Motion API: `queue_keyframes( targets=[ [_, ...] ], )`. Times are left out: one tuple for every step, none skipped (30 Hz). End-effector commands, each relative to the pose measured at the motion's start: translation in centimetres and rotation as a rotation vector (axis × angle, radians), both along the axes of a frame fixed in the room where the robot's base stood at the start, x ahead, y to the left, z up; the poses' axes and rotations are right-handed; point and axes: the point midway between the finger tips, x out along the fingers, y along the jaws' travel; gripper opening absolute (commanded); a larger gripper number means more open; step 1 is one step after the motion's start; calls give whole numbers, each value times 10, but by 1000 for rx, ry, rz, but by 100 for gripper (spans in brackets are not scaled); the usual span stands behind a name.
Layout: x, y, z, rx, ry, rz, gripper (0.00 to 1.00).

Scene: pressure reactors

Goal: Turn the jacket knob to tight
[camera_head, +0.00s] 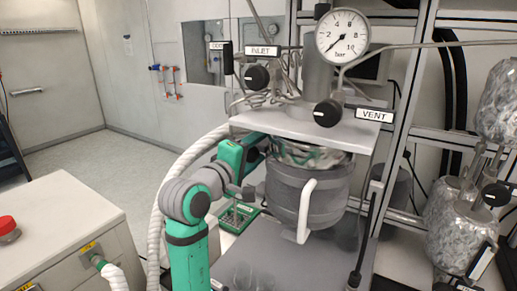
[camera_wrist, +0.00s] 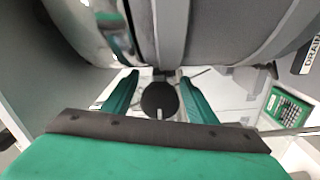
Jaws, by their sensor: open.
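In the wrist view a round black knob (camera_wrist: 160,97) lies between the two green fingers of my gripper (camera_wrist: 159,77). A short white mark shows on the knob's lower edge. No label shows beside it, so I cannot read its name. My fingers are apart, one on each side of the knob, with a visible gap on both sides. The grey jacketed vessel (camera_head: 306,190) stands under the metal plate in the head view, and its grey curved wall (camera_wrist: 225,30) fills the top of the wrist view. In the head view my fingers and this knob are hidden.
A DRAIN label (camera_wrist: 309,56) is at the right edge of the wrist view. Above the vessel are the INLET knob (camera_head: 257,78), VENT knob (camera_head: 327,113) and pressure gauge (camera_head: 342,36). A white handle (camera_head: 305,210) projects from the vessel's front.

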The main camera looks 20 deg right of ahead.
Motion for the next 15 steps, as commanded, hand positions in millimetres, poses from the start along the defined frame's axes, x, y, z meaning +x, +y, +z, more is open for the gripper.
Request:
queue_keyframes(
  targets=[
    [0, 0, 0, 0, 0, 0, 53],
    [0, 0, 0, 0, 0, 0, 50],
    [0, 0, 0, 0, 0, 0, 41],
    [0, 0, 0, 0, 0, 0, 34],
    [0, 0, 0, 0, 0, 0, 26],
    [0, 0, 0, 0, 0, 0, 17],
    [0, 0, 0, 0, 0, 0, 11],
    [0, 0, 0, 0, 0, 0, 11],
    [0, 0, 0, 0, 0, 0, 11],
    [0, 0, 0, 1, -2, 0, 11],
    [0, 0, 0, 5, -6, 0, 11],
    [0, 1, 0, 14, -17, 0, 12],
    [0, 1, 0, 23, -29, 0, 12],
    [0, 1, 0, 34, -43, 0, 12],
    [0, 1, 0, 48, -62, 1, 12]
  ],
)
